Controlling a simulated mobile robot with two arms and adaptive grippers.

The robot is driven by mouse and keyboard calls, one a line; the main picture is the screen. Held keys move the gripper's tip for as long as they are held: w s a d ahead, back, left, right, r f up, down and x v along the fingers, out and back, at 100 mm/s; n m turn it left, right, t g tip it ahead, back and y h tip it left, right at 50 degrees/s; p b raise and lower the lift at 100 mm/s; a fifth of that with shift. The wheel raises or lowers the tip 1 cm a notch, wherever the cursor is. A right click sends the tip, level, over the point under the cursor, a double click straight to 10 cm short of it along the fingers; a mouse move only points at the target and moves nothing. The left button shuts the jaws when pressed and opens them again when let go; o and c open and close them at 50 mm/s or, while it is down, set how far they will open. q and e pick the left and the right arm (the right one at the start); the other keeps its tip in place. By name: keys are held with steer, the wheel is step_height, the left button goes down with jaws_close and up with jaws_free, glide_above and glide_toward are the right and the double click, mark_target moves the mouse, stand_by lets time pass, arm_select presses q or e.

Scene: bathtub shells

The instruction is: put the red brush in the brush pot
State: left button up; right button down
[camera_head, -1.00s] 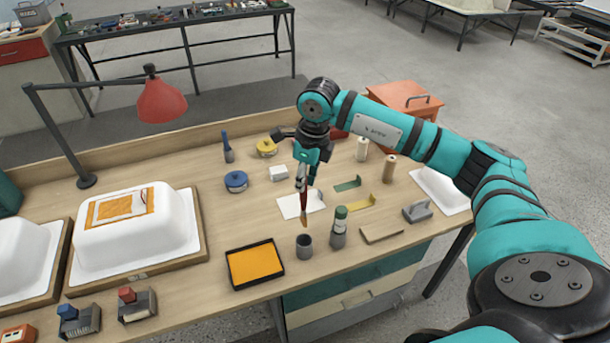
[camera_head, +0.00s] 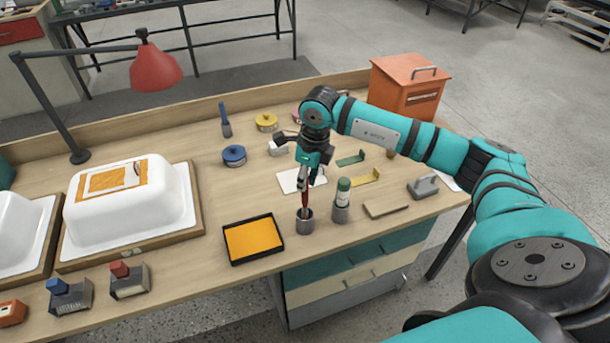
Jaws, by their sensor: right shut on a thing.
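The brush pot (camera_head: 305,224) is a small grey cylinder on the workbench, to the right of the black tray. The red brush (camera_head: 305,203) is upright, and its lower end is at the pot's mouth, seemingly inside it. My right gripper (camera_head: 304,186) points down directly above the pot and is shut on the upper part of the red brush. The brush's lower tip is hidden by the pot wall. My left gripper is not in view.
A grey bottle with a green top (camera_head: 342,200) stands close on the pot's right. A black tray with an orange sheet (camera_head: 254,239) lies on its left. A white tub shell (camera_head: 125,200) sits farther left. A red lamp (camera_head: 155,68) overhangs the bench. An orange box (camera_head: 405,90) stands behind my right arm.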

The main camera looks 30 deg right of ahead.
steer(key=shift+f, duration=0.2)
steer(key=c, duration=1.2)
jaws_free()
steer(key=shift+o, duration=0.2)
steer(key=shift+s+d, duration=0.35)
steer(key=shift+s, duration=0.35)
